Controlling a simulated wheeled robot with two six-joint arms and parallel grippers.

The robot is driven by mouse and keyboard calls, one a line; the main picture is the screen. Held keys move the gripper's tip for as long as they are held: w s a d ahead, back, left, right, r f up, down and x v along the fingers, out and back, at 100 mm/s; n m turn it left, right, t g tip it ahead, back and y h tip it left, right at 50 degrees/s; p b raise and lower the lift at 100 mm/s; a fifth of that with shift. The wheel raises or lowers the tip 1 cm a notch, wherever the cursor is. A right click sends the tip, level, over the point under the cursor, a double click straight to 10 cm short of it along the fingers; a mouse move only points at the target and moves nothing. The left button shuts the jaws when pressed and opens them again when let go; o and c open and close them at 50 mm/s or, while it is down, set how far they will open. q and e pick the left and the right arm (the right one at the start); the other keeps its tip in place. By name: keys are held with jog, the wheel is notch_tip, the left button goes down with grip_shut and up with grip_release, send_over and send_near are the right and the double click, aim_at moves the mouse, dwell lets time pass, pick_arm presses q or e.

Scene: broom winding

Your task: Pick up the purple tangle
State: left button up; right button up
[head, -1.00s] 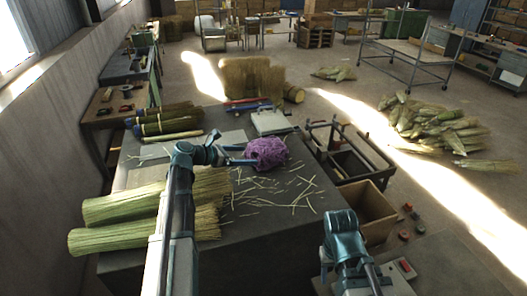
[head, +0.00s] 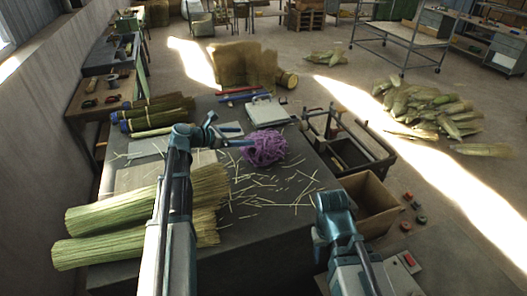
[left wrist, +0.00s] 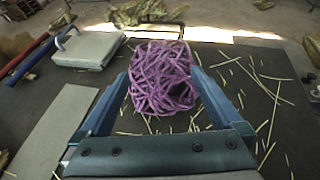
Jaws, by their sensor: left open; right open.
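The purple tangle (head: 264,147) is a loose ball of purple cord on the dark tabletop (head: 262,238). In the left wrist view the tangle (left wrist: 162,78) lies ahead of my left gripper (left wrist: 154,88), between and slightly beyond its blue fingers. My left gripper (head: 236,135) is open, with its fingers at the left side of the tangle in the head view. Whether the fingers touch it I cannot tell. My right gripper (head: 331,214) is at the table's right edge, away from the tangle. Its fingertips are hard to make out.
Straw bundles (head: 135,222) lie at the left front of the table, with more bundles (head: 155,118) behind. A pale flat box (head: 267,112) sits behind the tangle. Loose straws (head: 275,193) are scattered near it. An open wooden box (head: 368,203) stands right of the table.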

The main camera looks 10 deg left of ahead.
aim_at(262, 137)
pick_arm(q)
jog(key=b+x, duration=0.1)
jog(key=x, duration=0.4)
jog(key=shift+a+f, duration=0.1)
jog(key=shift+f, duration=0.05)
jog(key=shift+w+d+f+b, duration=0.1)
jog(key=shift+w+d+b, duration=0.25)
jog(key=b+x, duration=0.2)
jog(key=x, duration=0.3)
jog(key=shift+d+f, duration=0.1)
jog(key=shift+f, duration=0.15)
jog(key=shift+s+r, duration=0.1)
jog(key=shift+c, duration=0.7)
grip_shut()
